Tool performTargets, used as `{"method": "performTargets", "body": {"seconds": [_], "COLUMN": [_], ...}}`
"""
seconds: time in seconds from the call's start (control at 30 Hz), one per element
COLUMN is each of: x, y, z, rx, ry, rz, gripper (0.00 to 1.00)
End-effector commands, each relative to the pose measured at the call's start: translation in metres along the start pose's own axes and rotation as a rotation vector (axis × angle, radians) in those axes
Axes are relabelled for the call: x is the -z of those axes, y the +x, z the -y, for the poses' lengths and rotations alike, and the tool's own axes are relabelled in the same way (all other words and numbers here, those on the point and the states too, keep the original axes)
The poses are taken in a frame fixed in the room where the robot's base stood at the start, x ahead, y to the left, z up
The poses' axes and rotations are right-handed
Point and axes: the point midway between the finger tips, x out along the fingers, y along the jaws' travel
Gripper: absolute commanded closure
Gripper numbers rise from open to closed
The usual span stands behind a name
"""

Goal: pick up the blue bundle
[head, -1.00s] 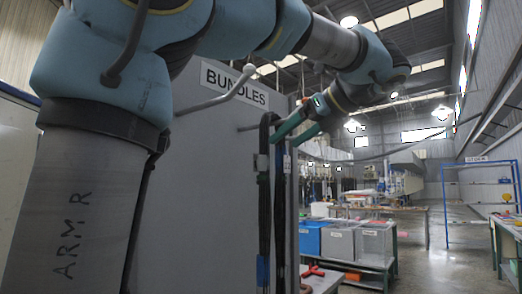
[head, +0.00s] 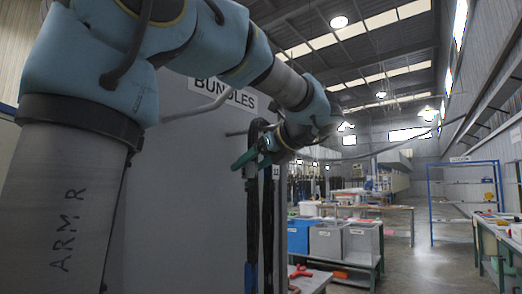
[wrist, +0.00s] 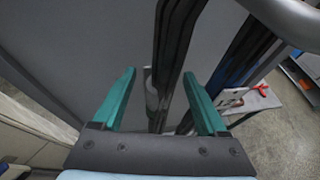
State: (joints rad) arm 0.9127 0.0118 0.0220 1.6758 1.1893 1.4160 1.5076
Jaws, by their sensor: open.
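Two dark hose bundles hang side by side from the grey panel (head: 185,190). In the head view the left bundle (head: 251,205) seems to carry a blue band near its bottom; the right bundle (head: 268,225) hangs close beside it. My gripper (head: 243,161) has its teal fingers at the upper part of the left bundle. In the wrist view my gripper (wrist: 158,74) is open, with a dark bundle (wrist: 172,40) running between the fingers' lines, apparently not clamped. Another dark bundle with a blue part (wrist: 234,64) lies right of it. Which one is the blue bundle is hard to tell.
A sign reading BUNDLES (head: 225,93) is on the panel. A grey rail (wrist: 290,20) crosses the wrist view's upper right. A table with a red object (head: 303,272) stands below right. Blue (head: 299,236) and grey bins (head: 326,241) stand behind.

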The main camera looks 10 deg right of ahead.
Motion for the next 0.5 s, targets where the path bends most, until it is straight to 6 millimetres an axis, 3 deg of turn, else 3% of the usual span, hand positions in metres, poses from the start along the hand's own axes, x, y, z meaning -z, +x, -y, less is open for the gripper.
{"method": "performTargets", "body": {"seconds": [0.2,0.5], "x": [0.0004,0.0004], "y": [0.0006,0.0003], "z": [0.0002,0.0002], "rx": [0.0,0.0], "ry": [0.0,0.0], "rz": [0.0,0.0], "gripper": [0.27,0.6]}}
